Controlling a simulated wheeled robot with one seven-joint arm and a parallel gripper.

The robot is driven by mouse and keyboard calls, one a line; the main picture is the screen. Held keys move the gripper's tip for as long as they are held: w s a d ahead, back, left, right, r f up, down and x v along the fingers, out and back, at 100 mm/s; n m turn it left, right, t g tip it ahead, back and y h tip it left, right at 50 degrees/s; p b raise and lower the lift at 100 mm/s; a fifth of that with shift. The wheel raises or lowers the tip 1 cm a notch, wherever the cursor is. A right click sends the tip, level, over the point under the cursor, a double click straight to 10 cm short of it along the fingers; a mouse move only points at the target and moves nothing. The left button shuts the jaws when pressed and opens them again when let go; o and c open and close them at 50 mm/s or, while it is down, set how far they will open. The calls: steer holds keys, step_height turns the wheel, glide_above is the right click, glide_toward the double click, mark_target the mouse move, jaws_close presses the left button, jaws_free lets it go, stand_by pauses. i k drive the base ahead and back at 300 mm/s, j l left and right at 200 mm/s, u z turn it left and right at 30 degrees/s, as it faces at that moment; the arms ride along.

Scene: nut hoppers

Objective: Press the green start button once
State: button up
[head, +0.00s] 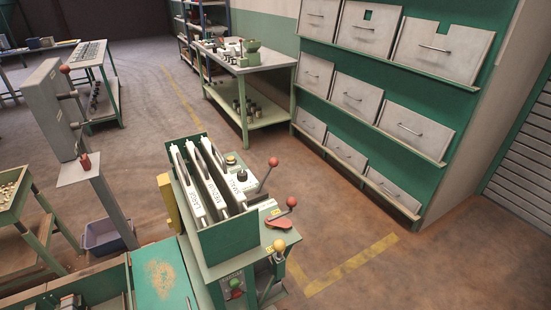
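A small green button (236,283) shows on the front panel of the green hopper machine (228,238), low in the middle of the head view. A red part sits just below it on the same panel. The button is small here, and I cannot tell whether it is pressed in. The lettering above it is too small to read surely. My gripper is not in this view.
Levers with red knobs (273,162) and a yellow knob (279,245) stick out at the machine's right. A green-topped bench (160,275) adjoins its left. A grey post machine (52,105) stands further left. Floor to the right, with yellow lines, is clear.

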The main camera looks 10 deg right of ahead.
mark_target(234, 284)
steer(key=l+u, duration=0.2)
steer(key=l, duration=0.25)
steer(key=k+l+u, duration=0.1)
steer(key=l+u, duration=0.15)
steer(key=l, duration=0.2)
steer(key=k+l+u, duration=0.2)
steer(key=l, duration=0.25)
steer(key=l+u, duration=0.25)
steer(key=l, duration=0.2)
steer(key=k+l+u, duration=0.2)
steer(key=l, duration=0.2)
